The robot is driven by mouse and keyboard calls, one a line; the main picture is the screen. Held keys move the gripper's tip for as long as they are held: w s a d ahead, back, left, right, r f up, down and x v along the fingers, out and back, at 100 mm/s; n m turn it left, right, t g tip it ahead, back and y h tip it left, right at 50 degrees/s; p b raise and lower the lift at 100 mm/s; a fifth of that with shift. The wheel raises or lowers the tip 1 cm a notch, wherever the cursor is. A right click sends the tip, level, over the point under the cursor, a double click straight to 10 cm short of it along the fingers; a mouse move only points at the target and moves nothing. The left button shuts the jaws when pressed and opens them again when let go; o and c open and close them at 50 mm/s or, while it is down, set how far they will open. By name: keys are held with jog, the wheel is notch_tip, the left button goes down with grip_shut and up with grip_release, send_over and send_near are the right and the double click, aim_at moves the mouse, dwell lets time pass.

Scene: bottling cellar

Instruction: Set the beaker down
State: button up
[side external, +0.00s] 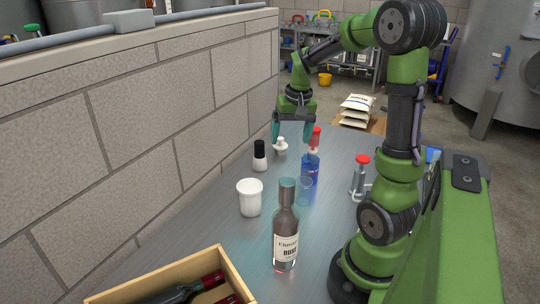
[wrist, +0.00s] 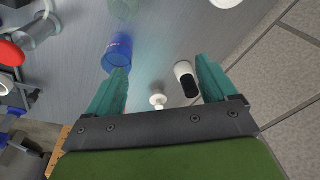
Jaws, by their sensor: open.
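My gripper (side external: 290,136) is open above the far part of the metal table, with nothing between its teal fingers; the wrist view shows them spread (wrist: 162,75). A clear, bluish glass vessel (side external: 304,190), which looks like the beaker, stands on the table nearer the side camera, apart from my gripper. It is partly cut off at the top of the wrist view (wrist: 122,8). A white cup (side external: 250,198) stands to its left. I cannot tell for certain which of the two is the beaker.
A blue labelled container (side external: 310,172), a black-and-white bottle (side external: 260,157) and a small white piece (side external: 280,146) stand near my gripper. A rosé bottle (side external: 286,240), a wooden crate (side external: 235,270) and a red-topped metal fitting (side external: 359,180) are nearer. A block wall (side external: 150,130) runs along the left.

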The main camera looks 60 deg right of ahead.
jog(key=s+a+r+n+t, duration=0.1)
jog(key=a+r+n, duration=0.1)
jog(key=a, duration=0.6)
jog(key=s+a+r+n+t+y, duration=0.1)
jog(key=s+a+r+n+t, duration=0.1)
jog(key=a, duration=0.7)
jog(key=s+a+r+n+t+y, duration=0.1)
jog(key=s+a+r+n+t, duration=0.1)
jog(key=a, duration=0.6)
jog(key=shift+a+r, duration=0.15)
jog(key=shift+r, duration=0.25)
